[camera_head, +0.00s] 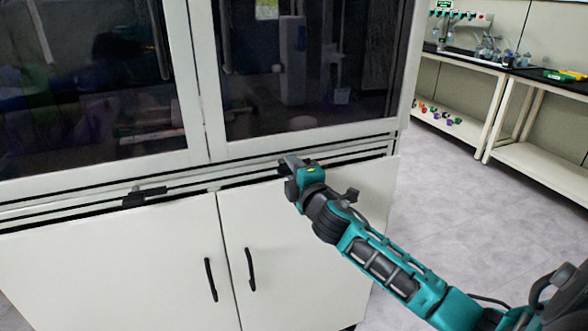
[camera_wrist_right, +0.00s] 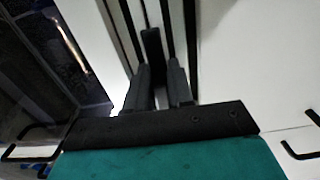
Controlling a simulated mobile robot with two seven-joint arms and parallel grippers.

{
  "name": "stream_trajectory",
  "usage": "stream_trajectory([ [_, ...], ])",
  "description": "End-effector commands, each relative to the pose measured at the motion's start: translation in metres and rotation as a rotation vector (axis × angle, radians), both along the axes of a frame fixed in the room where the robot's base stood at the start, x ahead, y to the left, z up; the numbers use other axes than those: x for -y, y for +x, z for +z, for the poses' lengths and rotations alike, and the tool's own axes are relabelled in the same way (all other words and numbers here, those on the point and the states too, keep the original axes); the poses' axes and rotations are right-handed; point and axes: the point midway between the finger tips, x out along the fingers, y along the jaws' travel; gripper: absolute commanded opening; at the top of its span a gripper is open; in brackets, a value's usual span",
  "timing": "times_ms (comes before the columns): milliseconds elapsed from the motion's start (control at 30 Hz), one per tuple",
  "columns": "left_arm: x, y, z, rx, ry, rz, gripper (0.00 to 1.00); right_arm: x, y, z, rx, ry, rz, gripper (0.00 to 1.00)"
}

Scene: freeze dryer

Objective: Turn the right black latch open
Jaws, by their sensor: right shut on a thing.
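The right black latch (camera_wrist_right: 152,46) sits on the rail below the right dark glass door of the white cabinet. In the head view it is mostly hidden by my right gripper (camera_head: 287,164), which reaches it from the lower right. In the wrist view my right gripper (camera_wrist_right: 160,88) has its two dark fingers on either side of the latch's end, shut on it. The left black latch (camera_head: 146,196) lies along the rail below the left glass door. My left gripper is not in view.
The cabinet's lower white doors have black vertical handles (camera_head: 250,269). Dark glass doors (camera_head: 300,70) stand above the rail. A bench (camera_head: 545,83) with items stands at the back right. The grey floor (camera_head: 490,220) between is clear.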

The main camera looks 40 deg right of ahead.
Motion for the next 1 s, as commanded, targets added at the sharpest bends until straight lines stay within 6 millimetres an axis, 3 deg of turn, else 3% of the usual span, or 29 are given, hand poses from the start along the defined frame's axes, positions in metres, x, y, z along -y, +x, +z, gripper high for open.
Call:
stream_trajectory([
  [267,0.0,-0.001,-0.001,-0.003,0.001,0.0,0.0,0.001,0.0,0.0,0.0,0.001,-0.001,0.0],
  [300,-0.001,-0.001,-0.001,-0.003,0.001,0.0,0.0,0.001,0.0,0.0,0.0,0.001,-0.001,0.24],
  [500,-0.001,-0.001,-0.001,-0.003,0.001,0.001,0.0,0.0,0.0,0.0,0.0,0.0,-0.001,0.43],
  [800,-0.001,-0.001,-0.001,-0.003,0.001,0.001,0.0,0.0,-0.002,-0.001,-0.001,-0.001,0.0,0.43],
  [1000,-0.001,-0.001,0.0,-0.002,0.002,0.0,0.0,-0.006,-0.024,-0.001,-0.004,0.0,0.0,0.43],
])
